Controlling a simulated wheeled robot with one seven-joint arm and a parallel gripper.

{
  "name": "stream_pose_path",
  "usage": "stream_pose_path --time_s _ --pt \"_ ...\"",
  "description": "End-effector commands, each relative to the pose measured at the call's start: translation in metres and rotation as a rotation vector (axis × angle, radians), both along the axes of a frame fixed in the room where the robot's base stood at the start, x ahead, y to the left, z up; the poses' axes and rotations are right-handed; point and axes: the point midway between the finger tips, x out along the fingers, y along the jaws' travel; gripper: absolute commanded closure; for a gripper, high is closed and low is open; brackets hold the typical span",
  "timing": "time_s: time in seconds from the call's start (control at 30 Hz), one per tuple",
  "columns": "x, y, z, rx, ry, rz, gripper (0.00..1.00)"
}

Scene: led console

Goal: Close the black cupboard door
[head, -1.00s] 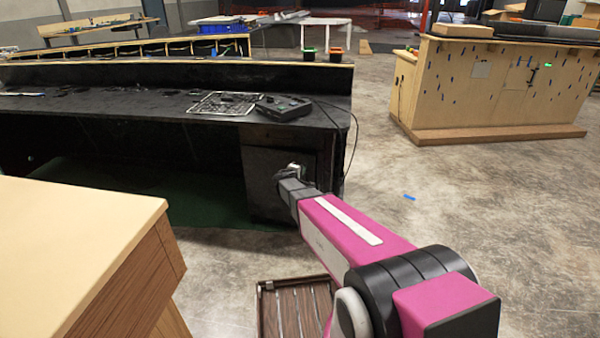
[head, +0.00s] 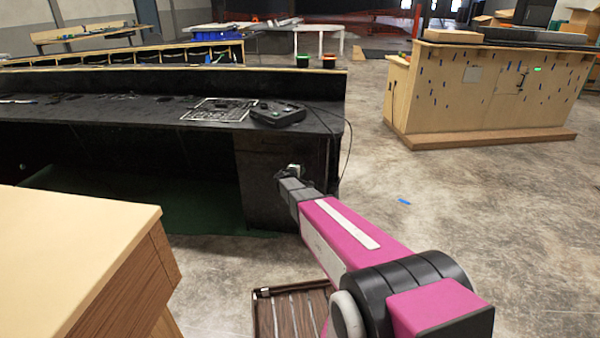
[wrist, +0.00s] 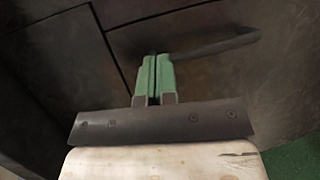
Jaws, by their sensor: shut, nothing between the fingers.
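The black cupboard door (head: 262,185) is at the right end of the long black desk, below its top. It looks about flush with the front around it, and thin dark seams edge the door panel in the wrist view (wrist: 155,12). A dark bar handle (wrist: 215,46) crosses the panel behind my fingers. My gripper (head: 293,169) is at the door front, its green fingers (wrist: 157,72) shut together with nothing between them. The fingertips overlap the handle's line in the wrist view; I cannot tell whether they touch it or the door. My arm hides the door's lower right part.
A black device (head: 277,114) and a metal grid lie on the black desk top (head: 150,108). A light wooden counter (head: 70,250) is close at the left. A slatted wooden piece (head: 290,312) is low in front. Open concrete floor (head: 420,230) lies to the right.

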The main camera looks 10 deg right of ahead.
Motion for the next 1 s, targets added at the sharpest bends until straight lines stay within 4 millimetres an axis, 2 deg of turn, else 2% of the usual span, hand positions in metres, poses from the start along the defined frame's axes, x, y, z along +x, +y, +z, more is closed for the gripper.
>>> stream_pose_path --time_s 0.03,0.17,0.5,0.73,0.87,1.0 --pt "0.012 -0.004 0.002 -0.007 -0.008 -0.002 1.0" --pt "0.004 0.002 0.005 -0.008 -0.009 -0.002 1.0" --pt "-0.053 0.042 0.017 -0.003 -0.004 0.002 1.0" --pt "-0.079 0.061 0.022 -0.001 -0.002 0.002 1.0" --pt "-0.086 0.065 0.023 0.002 0.0 -0.001 1.0" --pt "-0.102 0.053 0.024 0.045 0.016 -0.049 1.0"
